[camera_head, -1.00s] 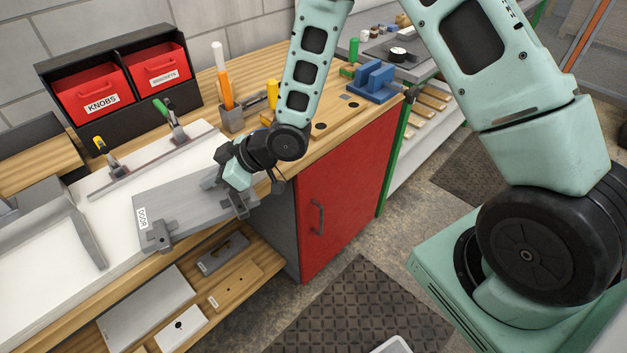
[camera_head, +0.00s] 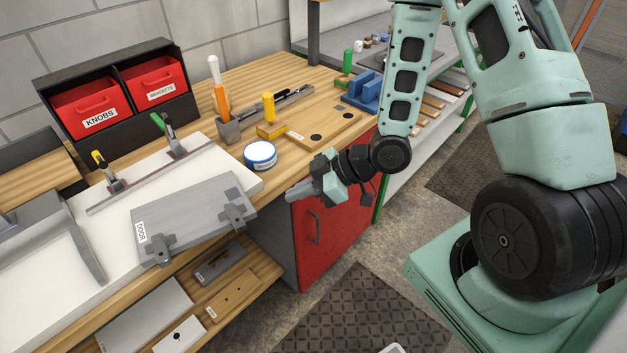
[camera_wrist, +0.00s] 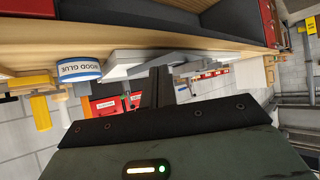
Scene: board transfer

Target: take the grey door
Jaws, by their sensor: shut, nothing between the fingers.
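The grey door (camera_head: 190,213), a flat panel labelled DOOR, lies on the white board (camera_head: 45,245) at the front of the bench. Two dark grey clamp-like pieces sit on its front edge, one near the left corner (camera_head: 161,249) and one near the right (camera_head: 237,218). My gripper (camera_head: 292,193) is in the air to the right of the door, in front of the bench edge and apart from the door. Its fingers are together and empty. In the wrist view the shut fingers (camera_wrist: 160,88) point towards the bench edge.
Toggle clamps (camera_head: 176,147) stand behind the door. A red cabinet (camera_head: 335,225) is below my gripper. A lower shelf (camera_head: 250,275) holds several flat panels.

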